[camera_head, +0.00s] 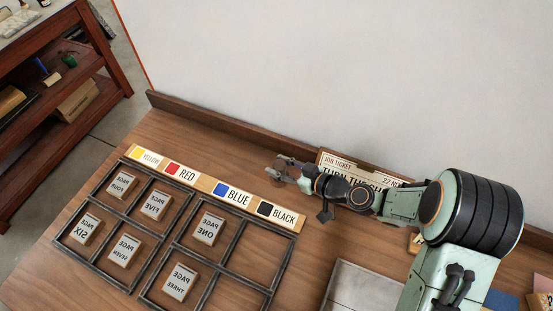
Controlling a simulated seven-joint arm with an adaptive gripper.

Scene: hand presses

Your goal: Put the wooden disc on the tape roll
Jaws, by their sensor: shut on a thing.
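My gripper (284,169) reaches in from the right, above the table behind the colour strip. It is shut on a small brown thing, mostly hidden by the fingers and too small to identify surely as the wooden disc. I cannot make out a tape roll. My arm covers part of the table at the right.
Two dark frames (236,237) hold several page blocks (179,282); some compartments are empty. A colour strip (196,179) lies behind them. A job ticket (342,167) stands by the back ledge (222,121). A grey tray (352,289) lies at front right.

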